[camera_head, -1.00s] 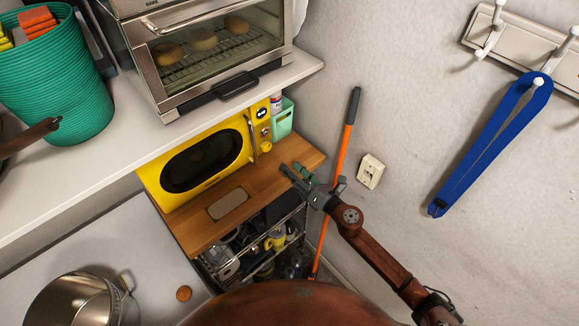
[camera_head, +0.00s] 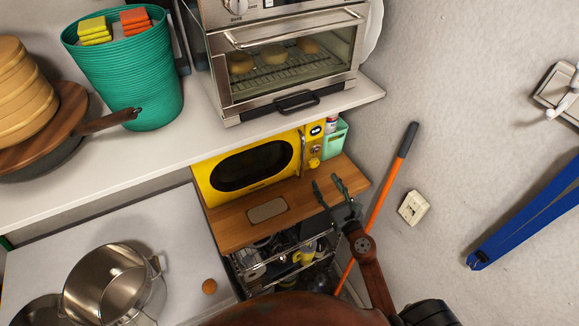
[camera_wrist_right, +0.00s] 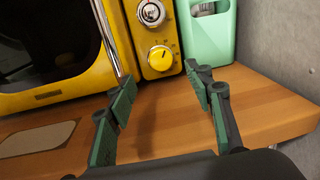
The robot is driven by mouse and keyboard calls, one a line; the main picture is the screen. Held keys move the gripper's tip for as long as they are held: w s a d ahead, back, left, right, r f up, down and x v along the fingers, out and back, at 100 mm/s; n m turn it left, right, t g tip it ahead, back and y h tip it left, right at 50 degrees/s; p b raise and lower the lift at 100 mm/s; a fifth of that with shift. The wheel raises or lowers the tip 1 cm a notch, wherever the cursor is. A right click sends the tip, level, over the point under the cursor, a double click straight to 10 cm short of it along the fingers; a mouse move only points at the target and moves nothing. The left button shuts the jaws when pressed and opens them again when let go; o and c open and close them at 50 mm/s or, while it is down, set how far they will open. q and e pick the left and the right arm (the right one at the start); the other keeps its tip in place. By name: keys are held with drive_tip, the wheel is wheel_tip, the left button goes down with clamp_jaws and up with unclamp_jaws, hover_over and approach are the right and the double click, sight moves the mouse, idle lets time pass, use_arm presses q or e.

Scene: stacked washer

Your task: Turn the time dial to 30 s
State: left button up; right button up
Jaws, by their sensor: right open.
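The yellow microwave (camera_head: 262,168) stands on a wooden shelf, its control strip at its right side. The lower yellow dial (camera_wrist_right: 160,58) shows in the right wrist view, with marks around it; it is small in the head view (camera_head: 314,162). A second dial (camera_wrist_right: 151,12) with a white face and red mark sits above it. I cannot read which label either dial points to. My right gripper (camera_head: 327,185) is open and empty in front of the control strip. In the right wrist view its fingers (camera_wrist_right: 160,88) lie below and either side of the lower dial, apart from it. My left gripper is not in view.
A mint-green holder (camera_wrist_right: 207,30) stands right of the microwave, close to the wall. The wooden shelf (camera_head: 230,225) has bare room in front. A toaster oven (camera_head: 290,60) stands on the counter above. An orange-handled pole (camera_head: 388,190) leans at the right.

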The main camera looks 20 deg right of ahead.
sight(315, 165)
drive_tip(key=shift+w+d, duration=0.1)
drive_tip(key=shift+w, duration=0.05)
drive_tip(key=w, duration=0.3)
drive_tip(key=shift+w+p, duration=0.3)
drive_tip(key=w, duration=0.2)
drive_tip(key=shift+w+f, duration=0.1)
drive_tip(key=shift+w, duration=0.9)
drive_tip(key=c, duration=0.7)
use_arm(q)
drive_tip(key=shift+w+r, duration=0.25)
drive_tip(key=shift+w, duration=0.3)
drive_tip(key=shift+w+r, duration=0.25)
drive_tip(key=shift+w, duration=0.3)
use_arm(e)
drive_tip(key=c, duration=0.5)
